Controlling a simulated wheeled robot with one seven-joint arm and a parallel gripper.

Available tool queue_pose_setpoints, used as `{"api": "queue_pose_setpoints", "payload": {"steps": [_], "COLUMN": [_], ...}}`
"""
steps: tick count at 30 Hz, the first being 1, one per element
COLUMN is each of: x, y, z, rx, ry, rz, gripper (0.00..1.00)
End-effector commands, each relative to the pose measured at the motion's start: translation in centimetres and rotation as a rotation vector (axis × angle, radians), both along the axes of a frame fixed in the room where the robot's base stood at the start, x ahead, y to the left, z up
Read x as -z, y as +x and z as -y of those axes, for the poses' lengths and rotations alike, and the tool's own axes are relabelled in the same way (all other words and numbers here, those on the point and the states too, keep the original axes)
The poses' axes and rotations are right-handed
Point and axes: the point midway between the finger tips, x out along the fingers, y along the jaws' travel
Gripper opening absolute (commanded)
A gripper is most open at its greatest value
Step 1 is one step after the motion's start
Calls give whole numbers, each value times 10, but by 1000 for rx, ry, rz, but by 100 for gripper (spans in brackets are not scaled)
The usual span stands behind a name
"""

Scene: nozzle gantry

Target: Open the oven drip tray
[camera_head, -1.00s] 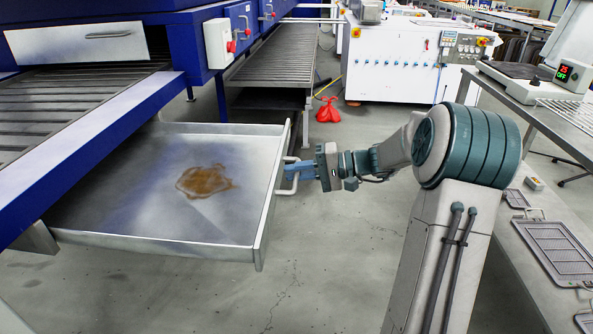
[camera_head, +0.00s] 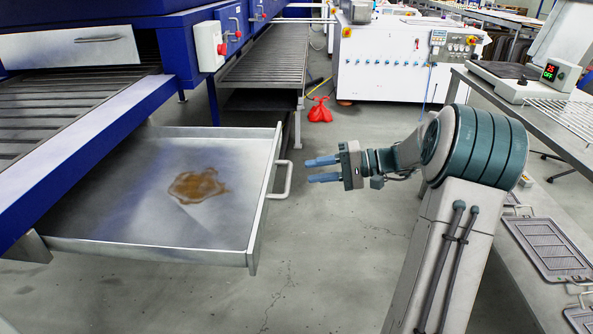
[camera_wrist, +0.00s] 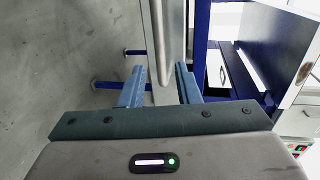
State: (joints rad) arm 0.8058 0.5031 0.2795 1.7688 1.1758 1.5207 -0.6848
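The oven drip tray (camera_head: 130,244) is a wide, shallow metal tray pulled out from under the blue oven, with a brown stain (camera_head: 198,185) on its floor. Its bar handle (camera_head: 282,180) is on the right-hand front face. My gripper (camera_head: 323,169) is open and empty, a short gap to the right of the handle, its two blue fingers pointing at the tray. In the wrist view, my gripper (camera_wrist: 160,88) has its fingers apart, and a grey metal bar, likely the handle (camera_wrist: 161,60), shows ahead between them.
The blue oven (camera_head: 95,130) with its slatted conveyor is at the left. A white machine (camera_head: 395,65) stands behind. A bench (camera_head: 560,130) with racks runs along the right. The floor in front of the tray is clear.

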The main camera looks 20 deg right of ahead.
Motion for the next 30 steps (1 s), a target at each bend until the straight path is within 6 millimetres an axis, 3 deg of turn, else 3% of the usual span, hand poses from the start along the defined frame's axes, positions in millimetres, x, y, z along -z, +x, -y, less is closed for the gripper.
{"api": "queue_pose_setpoints", "payload": {"steps": [6, 12, 30], "x": [-11, -14, -16], "y": [-14, -21, -23], "z": [42, 59, 59], "rx": [2, 1, -4], "ry": [-1, 0, -7], "rz": [0, 0, -4], "gripper": [30, 30, 30]}}
